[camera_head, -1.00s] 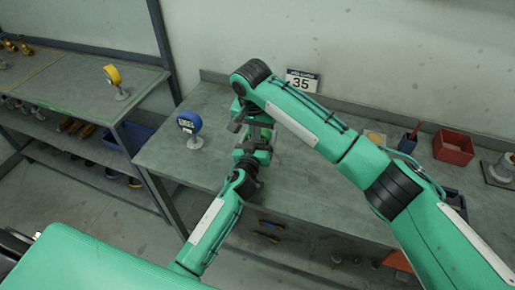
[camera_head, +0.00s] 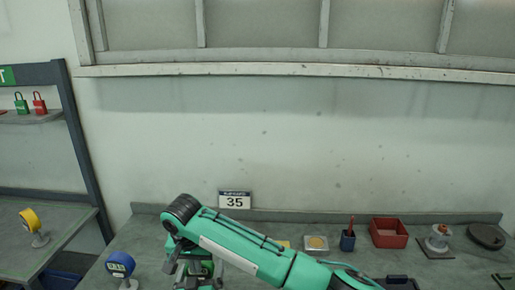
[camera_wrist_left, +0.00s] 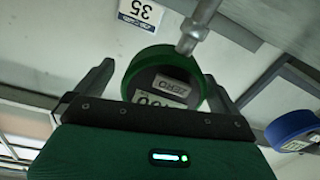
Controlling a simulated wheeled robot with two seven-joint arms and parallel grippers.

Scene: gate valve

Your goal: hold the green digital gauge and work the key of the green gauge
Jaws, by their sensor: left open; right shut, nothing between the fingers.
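The green gauge (camera_wrist_left: 125,73) shows in the left wrist view, with a round green rim, a dark face, a small display and a key marked ZERO (camera_wrist_left: 172,86). Its grey stem (camera_wrist_left: 192,35) runs toward the top of that view. My left gripper (camera_wrist_left: 160,82) is open, one finger on each side of the gauge, with a visible gap at the sides.
A yellow gauge (camera_head: 30,219) is on the left bench. A red bin (camera_head: 388,233) and small items sit at the back right. A 35 sign (camera_head: 235,200) stands behind.

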